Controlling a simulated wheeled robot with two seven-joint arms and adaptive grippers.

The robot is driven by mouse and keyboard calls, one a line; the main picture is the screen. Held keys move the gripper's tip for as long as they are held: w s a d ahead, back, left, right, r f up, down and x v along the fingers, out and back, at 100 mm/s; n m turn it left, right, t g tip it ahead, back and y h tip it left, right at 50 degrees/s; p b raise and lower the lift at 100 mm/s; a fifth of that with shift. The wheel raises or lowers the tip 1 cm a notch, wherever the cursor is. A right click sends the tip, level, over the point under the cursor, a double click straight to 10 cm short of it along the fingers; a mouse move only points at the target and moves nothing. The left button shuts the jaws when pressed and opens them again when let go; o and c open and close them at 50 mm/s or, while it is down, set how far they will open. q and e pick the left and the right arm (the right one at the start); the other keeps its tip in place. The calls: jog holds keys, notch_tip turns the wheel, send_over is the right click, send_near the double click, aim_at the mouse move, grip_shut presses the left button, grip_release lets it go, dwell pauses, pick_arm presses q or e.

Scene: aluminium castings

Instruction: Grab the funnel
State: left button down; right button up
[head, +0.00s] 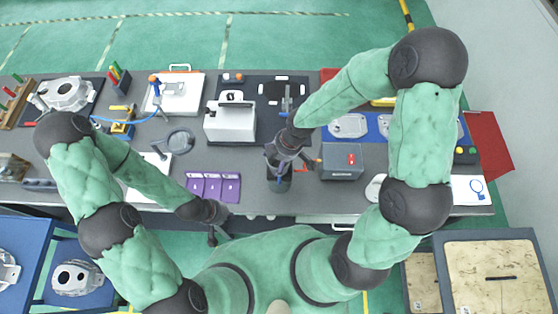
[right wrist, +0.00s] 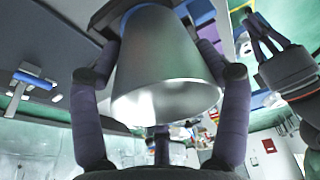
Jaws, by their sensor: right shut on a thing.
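The funnel (right wrist: 165,65) is a silver metal cone that fills the middle of the right wrist view, its wide rim toward the camera. My right gripper (right wrist: 160,60) is shut on it, with dark fingers on both sides of the wall. In the head view my right gripper (head: 279,165) is over the middle of the bench, and the funnel there is mostly hidden by the fingers. My left gripper (head: 212,236) is low at the front edge of the bench, empty. It also shows at the right of the right wrist view (right wrist: 262,30), its fingers apart.
A magnifier-like disc (head: 180,141) lies further left.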

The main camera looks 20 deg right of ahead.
aim_at(278, 166)
jog(key=shift+r, duration=0.5)
notch_tip(278, 166, up, 2)
jog(key=shift+r+p, duration=0.1)
jog(key=shift+p, duration=0.3)
jog(key=s+r, duration=0.1)
jog(key=r, duration=0.1)
jog(key=s+r, duration=0.2)
jog(key=s+d+r, duration=0.1)
jog(key=s+r, duration=0.1)
jog(key=shift+s+d+r+p, duration=0.1)
jog(key=shift+s+d+r, duration=0.4)
jog(key=shift+s, duration=0.95)
jog(key=shift+s+d+r+p, duration=0.15)
jog(key=shift+s+r, duration=0.6)
jog(key=shift+s, duration=0.7)
jog(key=shift+s+d+r+p, duration=0.1)
jog(key=shift+s+d+r, duration=0.4)
jog(key=shift+s, duration=0.95)
